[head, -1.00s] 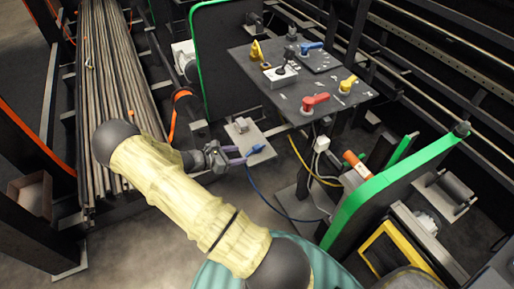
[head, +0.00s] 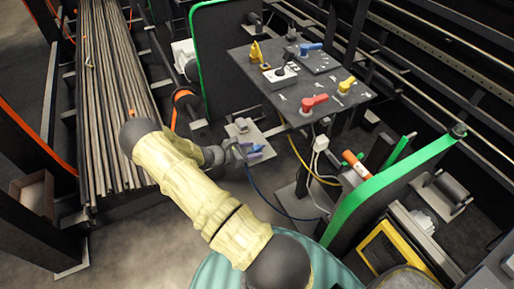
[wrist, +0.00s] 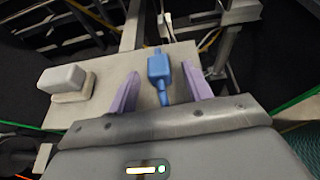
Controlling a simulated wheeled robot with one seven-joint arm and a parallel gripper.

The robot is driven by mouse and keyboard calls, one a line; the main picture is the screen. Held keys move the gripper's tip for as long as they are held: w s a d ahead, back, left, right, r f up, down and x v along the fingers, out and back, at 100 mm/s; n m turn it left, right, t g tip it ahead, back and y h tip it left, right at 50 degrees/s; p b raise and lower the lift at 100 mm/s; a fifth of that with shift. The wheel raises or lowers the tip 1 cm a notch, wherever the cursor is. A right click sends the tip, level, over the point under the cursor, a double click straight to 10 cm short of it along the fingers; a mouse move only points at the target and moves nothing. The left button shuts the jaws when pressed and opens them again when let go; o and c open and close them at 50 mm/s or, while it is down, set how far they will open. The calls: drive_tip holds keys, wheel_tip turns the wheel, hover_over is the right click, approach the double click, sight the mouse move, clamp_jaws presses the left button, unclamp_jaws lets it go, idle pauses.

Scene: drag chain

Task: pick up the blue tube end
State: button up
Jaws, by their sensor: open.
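The blue tube end (wrist: 159,70) lies over the grey plate in the wrist view, between the two purple fingers of my gripper (wrist: 161,85). The fingers are apart, with a gap visible on each side of the blue piece. In the head view the blue tube end (head: 255,149) shows small beside my gripper (head: 247,153), which partly covers it. A dark blue tube (head: 262,195) hangs from there toward the floor.
A white block (wrist: 64,78) sits on the left part of the grey plate (wrist: 100,108). The dark control table (head: 305,75) with coloured levers stands behind. Long rods (head: 110,90) lie to the left, and a green-edged panel (head: 385,190) stands at the right.

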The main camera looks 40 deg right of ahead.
drive_tip(key=shift+c, duration=0.2)
idle(0.3)
drive_tip(key=c, duration=1)
drive_tip(key=shift+r, duration=0.15)
wheel_tip(320, 180, up, 28)
drive_tip(key=shift+f+b, duration=0.1)
drive_tip(key=shift+b, duration=0.5)
drive_tip(key=shift+o, duration=0.8)
clamp_jaws()
